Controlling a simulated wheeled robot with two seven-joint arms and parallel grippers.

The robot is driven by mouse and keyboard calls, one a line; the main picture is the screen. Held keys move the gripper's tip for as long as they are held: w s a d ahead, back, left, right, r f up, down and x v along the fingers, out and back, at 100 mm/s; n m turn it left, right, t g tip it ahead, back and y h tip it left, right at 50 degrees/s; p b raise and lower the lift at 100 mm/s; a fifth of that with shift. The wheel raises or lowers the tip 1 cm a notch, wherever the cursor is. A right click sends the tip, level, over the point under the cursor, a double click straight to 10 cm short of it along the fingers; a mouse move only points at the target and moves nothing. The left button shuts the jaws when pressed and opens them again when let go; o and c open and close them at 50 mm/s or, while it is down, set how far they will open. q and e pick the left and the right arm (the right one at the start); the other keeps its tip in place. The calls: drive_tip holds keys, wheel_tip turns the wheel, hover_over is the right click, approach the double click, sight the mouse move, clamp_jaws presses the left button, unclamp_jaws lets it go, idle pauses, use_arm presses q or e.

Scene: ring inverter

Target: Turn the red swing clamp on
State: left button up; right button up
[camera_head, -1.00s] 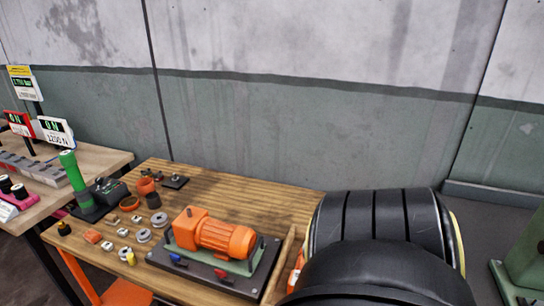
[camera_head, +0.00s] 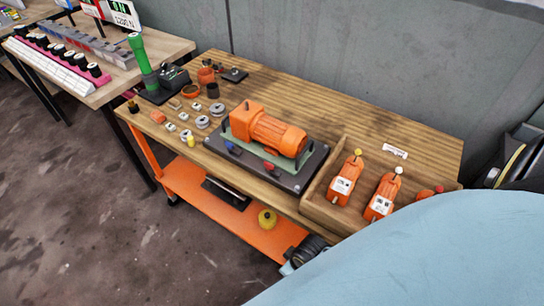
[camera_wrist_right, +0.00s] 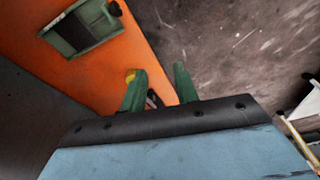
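The red swing clamp (camera_head: 271,167) is a small red handle at the front of a dark base plate (camera_head: 296,182) on the wooden workbench. A blue handle (camera_head: 233,149) sits to its left on the same plate. An orange motor (camera_head: 268,132) is mounted on a green bracket behind them. My right gripper (camera_wrist_right: 160,86) shows in the right wrist view with two green fingers apart and nothing between them. It is above the orange lower shelf and floor, away from the clamp. My left gripper is not in view.
A wooden tray (camera_head: 309,197) right of the plate holds orange devices (camera_head: 345,179). Rings and small parts (camera_head: 202,122) lie to the left. A yellow item (camera_head: 267,219) is on the orange shelf (camera_head: 190,181). A pale blue surface, apparently my arm, covers the lower right.

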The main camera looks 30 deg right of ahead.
drive_tip(key=w+a+r+n+p, duration=0.1)
drive_tip(key=w+r, duration=0.3)
drive_tip(key=r, duration=0.4)
drive_tip(key=w+a+r, duration=0.1)
drive_tip(key=w+r, duration=0.4)
drive_tip(key=r, duration=0.4)
wheel_tip(320, 180, up, 16)
drive_tip(key=n+g, duration=0.1)
drive_tip(key=g, duration=0.1)
hover_over(271, 165)
drive_tip(key=shift+h, duration=0.3)
wheel_tip(271, 165, down, 13)
drive_tip(key=shift+r+b, duration=0.15)
drive_tip(key=shift+b, duration=0.35)
drive_tip(key=shift+c, duration=0.4)
clamp_jaws()
